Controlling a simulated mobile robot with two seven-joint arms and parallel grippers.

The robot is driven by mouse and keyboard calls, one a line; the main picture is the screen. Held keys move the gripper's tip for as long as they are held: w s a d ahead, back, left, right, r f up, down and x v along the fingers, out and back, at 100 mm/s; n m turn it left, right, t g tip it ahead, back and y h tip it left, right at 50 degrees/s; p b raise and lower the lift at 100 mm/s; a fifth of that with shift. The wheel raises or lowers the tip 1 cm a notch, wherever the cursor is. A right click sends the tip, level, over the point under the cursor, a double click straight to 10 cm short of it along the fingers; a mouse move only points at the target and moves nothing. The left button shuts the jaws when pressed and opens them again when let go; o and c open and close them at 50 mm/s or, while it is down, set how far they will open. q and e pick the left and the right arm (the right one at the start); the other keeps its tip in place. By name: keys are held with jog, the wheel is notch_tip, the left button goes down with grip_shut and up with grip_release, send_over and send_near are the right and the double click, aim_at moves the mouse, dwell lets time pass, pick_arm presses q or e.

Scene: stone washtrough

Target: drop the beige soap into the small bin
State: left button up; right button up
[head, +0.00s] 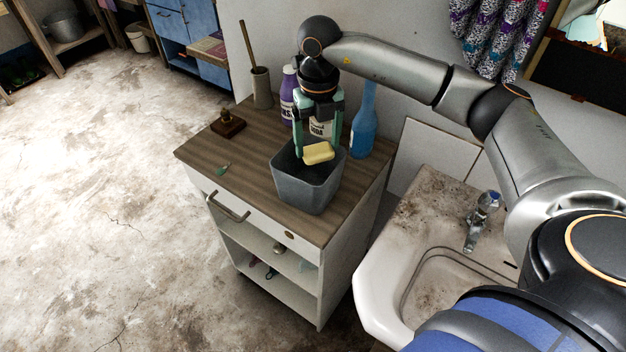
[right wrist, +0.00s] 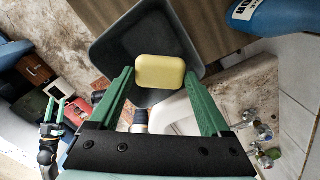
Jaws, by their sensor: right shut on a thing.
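The beige soap (head: 318,153) is a pale yellow block held between the green fingertips of my right gripper (head: 317,150). It is over the opening of the small bin (head: 305,192), a grey square tub on the wooden cabinet top. In the right wrist view the soap (right wrist: 160,71) is between the fingers, with the dark inside of the bin (right wrist: 120,55) behind it. The bin's floor is partly hidden by the soap and fingers. My left gripper (right wrist: 55,110) shows only in the right wrist view, far off, with its green fingers apart and nothing between them.
A brown stamp-like block (head: 228,124) and a holder (head: 261,88) with a stick are to the left. The stone sink (head: 440,215) is at right.

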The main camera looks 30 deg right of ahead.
jog(key=o, duration=1.2)
jog(key=shift+r, duration=0.1)
notch_tip(320, 180, up, 12)
jog(key=shift+r, duration=0.2)
